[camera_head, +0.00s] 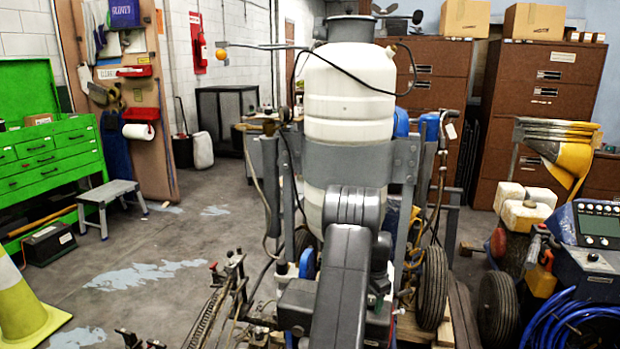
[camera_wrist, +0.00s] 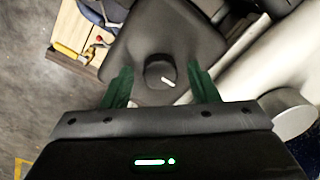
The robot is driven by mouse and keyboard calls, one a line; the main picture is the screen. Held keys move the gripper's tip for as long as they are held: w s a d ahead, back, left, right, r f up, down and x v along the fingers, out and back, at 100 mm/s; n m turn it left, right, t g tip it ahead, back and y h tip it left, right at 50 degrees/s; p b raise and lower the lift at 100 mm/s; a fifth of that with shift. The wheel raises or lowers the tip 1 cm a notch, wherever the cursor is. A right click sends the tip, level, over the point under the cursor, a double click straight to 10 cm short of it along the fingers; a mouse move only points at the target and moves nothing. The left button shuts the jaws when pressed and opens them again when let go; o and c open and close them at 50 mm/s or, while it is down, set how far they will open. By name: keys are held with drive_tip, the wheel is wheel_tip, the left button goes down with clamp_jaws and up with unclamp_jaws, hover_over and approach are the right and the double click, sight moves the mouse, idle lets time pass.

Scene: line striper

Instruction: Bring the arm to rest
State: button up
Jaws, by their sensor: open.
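My gripper (camera_wrist: 159,72) shows in the wrist view as two dark green fingers, spread apart with nothing gripped. Between and beyond them is a dark rounded housing with a round black knob (camera_wrist: 158,72) that has a white mark. I cannot tell whether the fingers touch it. In the head view my grey arm reaches forward to the line striper, a machine with a tall white tank (camera_head: 345,100) in a grey metal frame (camera_head: 345,163). My gripper is hidden there behind my own arm.
Wheels (camera_head: 433,287) and hoses crowd the striper's base. At the right are a yellow funnel-like part (camera_head: 572,160) and a machine with a display (camera_head: 598,226). At the left are a green tool chest (camera_head: 50,160), a step stool (camera_head: 108,197) and a cone (camera_head: 22,310). The left-centre floor is open.

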drive_tip(key=m+p, duration=0.1)
drive_tip(key=m, duration=0.2)
drive_tip(key=shift+r+m, duration=0.15)
drive_tip(key=shift+m, duration=0.25)
drive_tip(key=shift+m+p, duration=0.7)
drive_tip(key=shift+m, duration=0.5)
